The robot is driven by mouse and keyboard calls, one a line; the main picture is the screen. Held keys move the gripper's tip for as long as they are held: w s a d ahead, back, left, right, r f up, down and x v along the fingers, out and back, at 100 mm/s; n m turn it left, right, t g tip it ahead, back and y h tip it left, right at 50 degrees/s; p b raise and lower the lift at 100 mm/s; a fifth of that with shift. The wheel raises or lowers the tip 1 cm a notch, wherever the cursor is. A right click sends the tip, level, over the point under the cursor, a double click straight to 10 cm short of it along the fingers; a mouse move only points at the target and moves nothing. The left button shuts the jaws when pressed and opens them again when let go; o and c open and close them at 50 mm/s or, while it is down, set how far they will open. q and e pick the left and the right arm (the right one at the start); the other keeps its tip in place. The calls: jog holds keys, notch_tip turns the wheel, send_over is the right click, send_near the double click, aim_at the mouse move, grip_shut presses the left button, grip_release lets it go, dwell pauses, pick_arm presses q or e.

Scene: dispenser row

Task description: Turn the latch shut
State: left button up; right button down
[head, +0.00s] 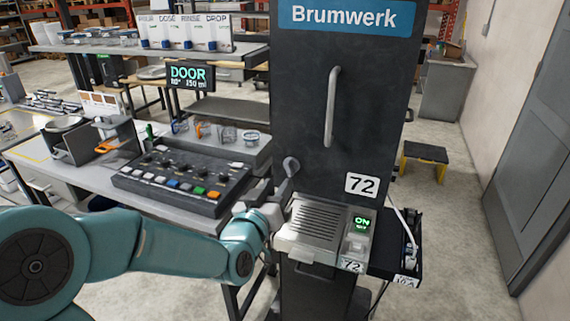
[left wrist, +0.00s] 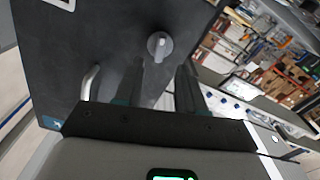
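The latch is a round grey knob (head: 291,166) at the left edge of the dark cabinet door (head: 300,80), below and left of the door's handle. It also shows in the left wrist view (left wrist: 159,46), just beyond my fingertips, with a pale mark on it. My left gripper (head: 281,190) is in front of the cabinet just below the latch. In the left wrist view my left gripper (left wrist: 163,72) has its dark fingers apart, with nothing between them, and the knob looks clear of them. My right gripper is not in view.
A vertical bar handle (head: 331,107) stands out from the door. A grey unit with a lit ON display (head: 361,223) sits below the door. A control panel (head: 182,178) with knobs and coloured buttons is on the left. A yellow-legged stool (head: 424,158) stands right.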

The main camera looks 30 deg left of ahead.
aim_at(288, 170)
pick_arm(q)
jog(key=p+x, duration=0.1)
jog(key=x, duration=0.4)
jog(key=shift+w+a, duration=0.15)
jog(key=shift+w, duration=0.4)
jog(key=shift+s, duration=0.1)
grip_shut()
